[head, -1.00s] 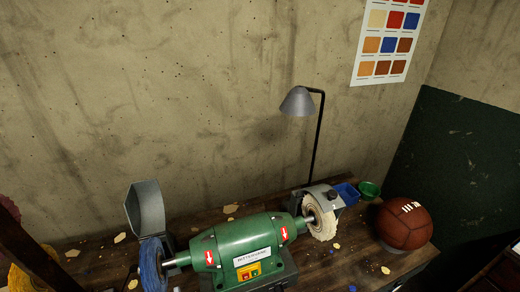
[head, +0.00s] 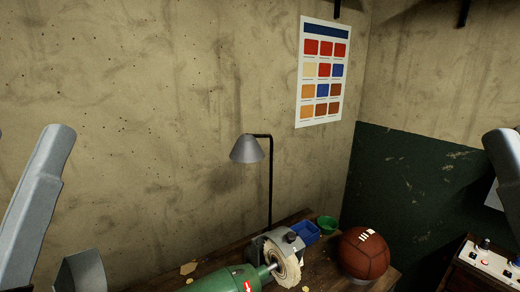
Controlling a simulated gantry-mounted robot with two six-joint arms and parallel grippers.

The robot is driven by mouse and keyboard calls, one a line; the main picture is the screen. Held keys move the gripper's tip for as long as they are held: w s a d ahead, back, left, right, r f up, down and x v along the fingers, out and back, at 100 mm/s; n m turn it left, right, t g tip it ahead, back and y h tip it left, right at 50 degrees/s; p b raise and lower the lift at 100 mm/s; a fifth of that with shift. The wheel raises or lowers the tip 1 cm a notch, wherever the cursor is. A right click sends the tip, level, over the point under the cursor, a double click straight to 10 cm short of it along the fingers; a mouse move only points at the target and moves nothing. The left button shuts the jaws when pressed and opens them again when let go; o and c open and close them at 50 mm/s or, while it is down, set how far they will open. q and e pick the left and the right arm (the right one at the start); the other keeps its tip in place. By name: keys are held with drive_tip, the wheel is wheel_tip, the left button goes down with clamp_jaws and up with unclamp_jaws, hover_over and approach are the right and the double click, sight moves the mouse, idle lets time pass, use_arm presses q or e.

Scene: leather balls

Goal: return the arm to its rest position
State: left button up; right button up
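A grey link of my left arm stands at the left edge of the head view, slanting up and to the right. A grey link of my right arm shows at the right edge, partly cut off. Neither gripper's fingers show, so I cannot see whether they hold anything. A brown leather ball (head: 363,254) with white laces rests on a small support at the right end of the wooden bench (head: 318,272), apart from both arm links.
A green buffing machine (head: 215,281) with a pale cloth wheel (head: 287,268) is on the bench. Behind are a grey lamp (head: 247,149), a blue tray (head: 305,232) and a green bowl (head: 327,224). A control box (head: 490,262) is at lower right; a colour chart (head: 323,72) hangs on the wall.

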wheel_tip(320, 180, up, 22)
drive_tip(key=p, duration=2.2)
